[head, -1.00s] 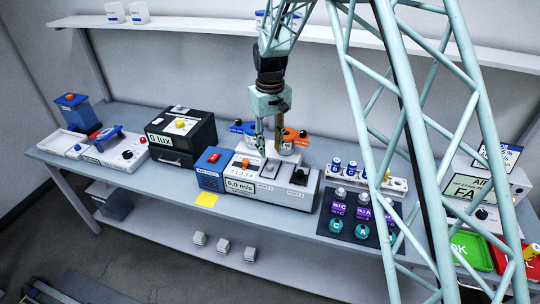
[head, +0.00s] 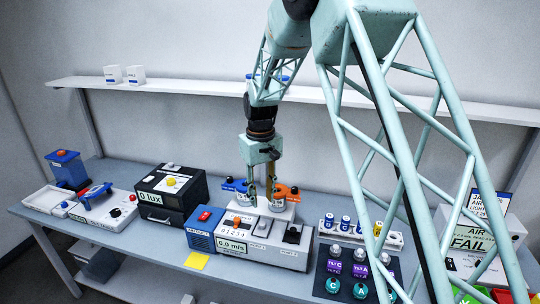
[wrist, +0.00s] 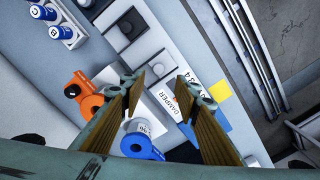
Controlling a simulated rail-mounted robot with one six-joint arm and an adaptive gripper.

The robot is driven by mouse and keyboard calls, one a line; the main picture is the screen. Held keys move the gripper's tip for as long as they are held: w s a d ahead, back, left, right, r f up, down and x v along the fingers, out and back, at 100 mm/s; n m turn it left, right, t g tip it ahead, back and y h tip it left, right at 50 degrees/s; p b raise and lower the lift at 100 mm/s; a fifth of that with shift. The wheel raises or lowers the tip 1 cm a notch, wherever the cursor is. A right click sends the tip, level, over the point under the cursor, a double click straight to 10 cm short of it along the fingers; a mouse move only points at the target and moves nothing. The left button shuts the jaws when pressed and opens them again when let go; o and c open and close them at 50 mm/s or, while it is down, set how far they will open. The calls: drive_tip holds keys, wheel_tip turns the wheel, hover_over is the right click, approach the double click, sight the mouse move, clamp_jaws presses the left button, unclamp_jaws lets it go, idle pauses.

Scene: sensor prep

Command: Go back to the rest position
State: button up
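My gripper (head: 261,198) hangs pointing down over the rear of the meter device (head: 234,247) that reads 0.0 m/s. In the wrist view its two fingers (wrist: 158,82) stand apart, with nothing between them. The device, with its label reading DAMPER (wrist: 175,104), lies below the fingers. A blue piece (head: 236,185) and an orange piece (head: 289,193) sit just behind the device, close to the fingers in the head view. Whether the fingertips are clear of these pieces is hard to tell from the head view alone.
A black lux box (head: 165,196) stands left of the device. A FAIL display (head: 470,238) is at far right. A shelf (head: 200,86) runs along the wall behind.

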drive_tip(key=s+d+r+m+t+b, duration=0.15)
drive_tip(key=s+d+r+b, duration=0.25)
drive_tip(key=s+d+r, duration=0.6)
drive_tip(key=s+d+r+m+t+b, duration=0.1)
drive_tip(key=s+d+r+m+b, duration=0.15)
drive_tip(key=s+d+r, duration=0.85)
drive_tip(key=s+d+f+b, duration=0.2)
drive_tip(key=s, duration=0.8)
drive_tip(key=s+d+f+m+t+b, duration=0.1)
drive_tip(key=s+d+f+b, duration=0.1)
drive_tip(key=s, duration=0.9)
drive_tip(key=s+d+f+m+b, duration=0.1)
drive_tip(key=s+d+f+b, duration=0.1)
drive_tip(key=s, duration=0.8)
drive_tip(key=shift+s+f+b, duration=0.15)
drive_tip(key=shift+f+b, duration=0.5)
drive_tip(key=shift+b, duration=0.1)
drive_tip(key=shift+t, duration=0.25)
